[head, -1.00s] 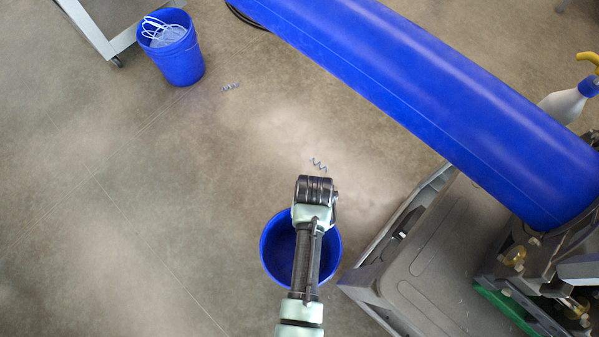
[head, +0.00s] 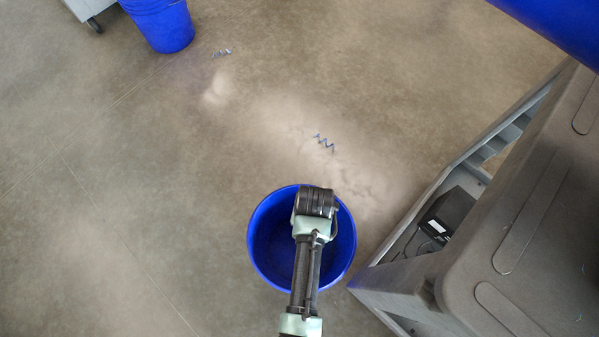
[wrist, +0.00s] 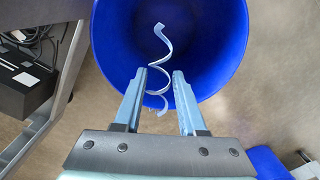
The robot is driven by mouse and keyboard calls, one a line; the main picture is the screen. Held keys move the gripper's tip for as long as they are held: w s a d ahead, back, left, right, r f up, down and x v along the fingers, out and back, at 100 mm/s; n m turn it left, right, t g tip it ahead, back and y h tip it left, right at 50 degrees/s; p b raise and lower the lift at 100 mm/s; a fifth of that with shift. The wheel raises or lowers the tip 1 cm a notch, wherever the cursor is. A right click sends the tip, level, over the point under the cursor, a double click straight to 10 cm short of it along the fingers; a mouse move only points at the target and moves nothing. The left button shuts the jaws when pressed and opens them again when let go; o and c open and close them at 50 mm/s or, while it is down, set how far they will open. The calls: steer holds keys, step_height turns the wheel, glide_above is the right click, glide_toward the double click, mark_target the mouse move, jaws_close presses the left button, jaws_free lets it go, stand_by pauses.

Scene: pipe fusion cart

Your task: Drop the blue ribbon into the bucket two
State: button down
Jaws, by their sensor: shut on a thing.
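A blue spiral ribbon (wrist: 162,50) hangs at my gripper's fingertips (wrist: 160,78) in the wrist view. My gripper is shut on it, and the ribbon's coils reach past the tips. Behind it is the open mouth of a round blue bucket (wrist: 222,35). In the head view this bucket (head: 266,245) stands on the floor beside the cart, with my arm above it. My fingers and the held ribbon are hidden there. A second blue bucket (head: 162,25) stands at the upper left, cut off by the frame. I see no label telling which is bucket two.
Two more spiral ribbons lie on the floor, one near the bucket (head: 324,142) and one farther off (head: 221,52). A grey cart (head: 500,240) with a black box (head: 448,212) stands close at the right. Floor at the left is clear.

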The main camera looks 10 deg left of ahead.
step_height(320, 180, down, 10)
steer(key=b, duration=0.8)
steer(key=shift+s+r, duration=0.15)
steer(key=shift+r, duration=0.1)
steer(key=shift+c, duration=2)
jaws_free()
step_height(320, 180, up, 13)
steer(key=p, duration=0.6)
steer(key=shift+s, duration=0.1)
